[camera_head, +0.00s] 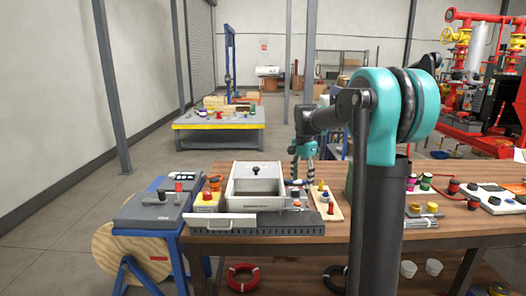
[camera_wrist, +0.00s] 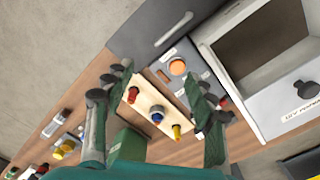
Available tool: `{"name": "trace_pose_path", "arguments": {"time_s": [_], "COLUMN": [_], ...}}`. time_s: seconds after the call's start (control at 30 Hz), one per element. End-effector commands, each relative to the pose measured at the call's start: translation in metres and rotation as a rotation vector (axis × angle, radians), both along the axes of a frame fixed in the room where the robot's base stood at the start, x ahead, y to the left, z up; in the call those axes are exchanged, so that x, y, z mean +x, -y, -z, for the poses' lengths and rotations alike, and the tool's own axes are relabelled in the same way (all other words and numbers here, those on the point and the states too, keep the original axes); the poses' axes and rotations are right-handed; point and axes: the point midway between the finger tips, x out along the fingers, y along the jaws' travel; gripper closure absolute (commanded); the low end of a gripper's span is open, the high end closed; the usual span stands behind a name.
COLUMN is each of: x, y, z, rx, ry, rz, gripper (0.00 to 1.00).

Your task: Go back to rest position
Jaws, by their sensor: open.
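My gripper (camera_head: 303,151) hangs over the wooden workbench, just right of the grey box, with its teal fingers pointing down. In the wrist view my gripper (camera_wrist: 160,90) is open, with its two fingers apart and nothing held between them. Below and between the fingers lies a light wooden board (camera_wrist: 150,107) with red, blue and yellow knobs. The board also shows in the head view (camera_head: 327,205). My arm reaches from the right side of the head view and hides part of the bench.
A grey box (camera_head: 237,187) with an open drawer (camera_head: 222,222) stands at the bench's left end. A control panel (camera_head: 150,212) on a blue stand is farther left. Small coloured parts and a white panel (camera_head: 487,197) lie to the right. A yellow-edged table (camera_head: 220,125) stands behind.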

Motion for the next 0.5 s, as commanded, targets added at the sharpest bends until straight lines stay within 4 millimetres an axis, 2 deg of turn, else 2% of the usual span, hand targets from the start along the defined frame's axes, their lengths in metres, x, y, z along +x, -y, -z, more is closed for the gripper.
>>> {"name": "trace_pose_path", "arguments": {"time_s": [0.07, 0.27, 0.5], "x": [0.0, -0.016, -0.043], "y": [0.0, 0.004, 0.01], "z": [0.0, 0.008, 0.023], "rx": [0.0, 0.001, 0.0], "ry": [0.0, 0.022, 0.057], "rz": [0.0, -0.054, -0.144], "gripper": [0.44, 0.44, 0.44]}}
